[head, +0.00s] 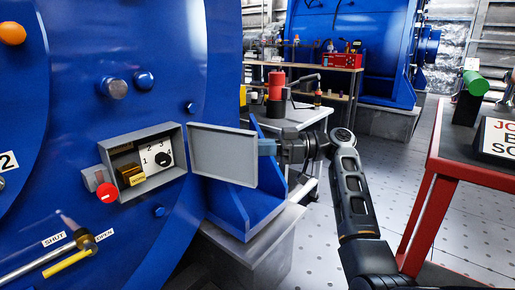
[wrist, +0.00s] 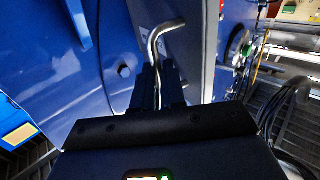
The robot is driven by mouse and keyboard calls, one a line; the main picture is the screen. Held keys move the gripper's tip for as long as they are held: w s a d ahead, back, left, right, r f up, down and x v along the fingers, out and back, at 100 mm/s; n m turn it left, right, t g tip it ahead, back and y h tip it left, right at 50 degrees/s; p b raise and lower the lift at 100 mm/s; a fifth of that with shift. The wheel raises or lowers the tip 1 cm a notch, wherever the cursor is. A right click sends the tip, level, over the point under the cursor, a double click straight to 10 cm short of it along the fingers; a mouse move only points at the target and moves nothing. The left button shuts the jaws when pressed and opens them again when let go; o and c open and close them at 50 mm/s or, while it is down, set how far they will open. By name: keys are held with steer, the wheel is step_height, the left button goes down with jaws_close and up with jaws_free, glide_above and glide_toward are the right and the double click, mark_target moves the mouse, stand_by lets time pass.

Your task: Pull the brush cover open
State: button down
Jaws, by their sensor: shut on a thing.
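The brush cover (head: 222,155), a flat grey panel, stands swung out to the right of its grey box (head: 140,160) on the blue motor in the head view. The box is open to view, with a brass block (head: 131,174) and a numbered dial plate (head: 158,155) inside. My gripper (head: 268,147) is at the panel's outer right edge, its fingertips partly hidden there. In the wrist view my gripper (wrist: 158,88) is shut on a bent silver handle (wrist: 155,45). Where the handle joins the cover is unclear.
A red knob (head: 106,192) sits left of the box, and a yellow lever (head: 68,263) with SHUT and OPEN labels is below. A blue bracket (head: 232,205) lies under the cover. A red table (head: 445,165) stands at right, beyond open floor.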

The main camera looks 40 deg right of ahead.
steer(key=c, duration=1.2)
jaws_free()
steer(key=shift+a, duration=0.1)
